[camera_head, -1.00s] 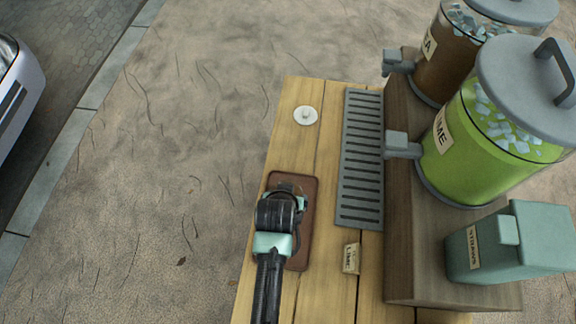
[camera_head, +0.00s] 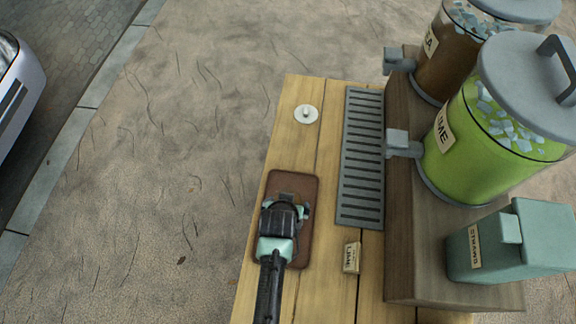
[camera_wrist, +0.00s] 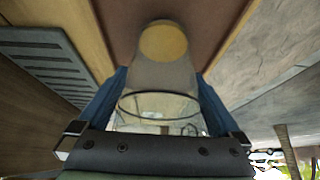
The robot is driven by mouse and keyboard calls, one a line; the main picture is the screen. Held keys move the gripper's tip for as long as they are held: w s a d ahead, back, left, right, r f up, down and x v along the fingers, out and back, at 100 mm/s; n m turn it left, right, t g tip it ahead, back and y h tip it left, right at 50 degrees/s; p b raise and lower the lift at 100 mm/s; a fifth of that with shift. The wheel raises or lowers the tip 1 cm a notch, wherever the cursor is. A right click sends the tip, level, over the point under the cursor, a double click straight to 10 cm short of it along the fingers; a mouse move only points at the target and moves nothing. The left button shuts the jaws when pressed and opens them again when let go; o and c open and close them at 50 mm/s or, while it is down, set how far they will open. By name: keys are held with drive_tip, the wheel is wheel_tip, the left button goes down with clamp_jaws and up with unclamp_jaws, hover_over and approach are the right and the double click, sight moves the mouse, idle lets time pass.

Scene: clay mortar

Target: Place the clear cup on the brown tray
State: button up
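The clear cup (camera_wrist: 160,75) is between my gripper's two blue fingers in the wrist view, its round rim toward the camera and its amber-looking base away from it. My gripper (camera_wrist: 161,72) appears shut on the cup, with a finger against each side. In the head view my gripper (camera_head: 285,205) is over the brown tray (camera_head: 305,240), a rounded rectangle on the wooden table. The tray also shows behind the cup in the wrist view (camera_wrist: 215,25). My gripper mostly hides the cup in the head view. I cannot tell whether its base touches the tray.
A grey slotted drip grate (camera_head: 361,160) lies right of the tray. A white disc (camera_head: 306,115) lies beyond it, and a small lime card (camera_head: 351,258) stands nearer. A green dispenser (camera_head: 480,150), a brown dispenser (camera_head: 440,65) and a straw box (camera_head: 510,245) stand at right.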

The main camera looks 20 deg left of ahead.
drive_tip(key=shift+s+r, duration=0.1)
drive_tip(key=shift+r, duration=0.3)
drive_tip(key=p+v, duration=0.1)
drive_tip(key=v, duration=1)
drive_tip(key=shift+r, duration=0.25)
drive_tip(key=shift+s+d, duration=0.1)
drive_tip(key=w+r+m+t+y, duration=0.1)
drive_tip(key=w+r+t, duration=0.2)
drive_tip(key=w+r, duration=0.55)
drive_tip(key=w+r+t, duration=0.4)
drive_tip(key=w+r, duration=0.1)
drive_tip(key=r, duration=0.7)
drive_tip(key=w+d+r+t, duration=0.2)
drive_tip(key=r, duration=0.7)
drive_tip(key=w+d+r+t, duration=0.2)
drive_tip(key=r, duration=0.6)
drive_tip(key=s+d+r+t+h, duration=0.1)
drive_tip(key=s+d+r+t, duration=0.1)
drive_tip(key=r, duration=0.8)
drive_tip(key=s+d+r+m+t, duration=0.1)
drive_tip(key=s+d+r+t, duration=0.2)
drive_tip(key=r, duration=0.7)
drive_tip(key=s+d+r+m+t+h, duration=0.1)
drive_tip(key=s+r+t, duration=0.4)
drive_tip(key=r, duration=0.6)
drive_tip(key=s+d, duration=0.1)
drive_tip(key=s, duration=0.1)
drive_tip(key=shift+s+d+t+h, duration=0.25)
drive_tip(key=shift+s+t+h, duration=0.05)
drive_tip(key=shift+s, duration=0.1)
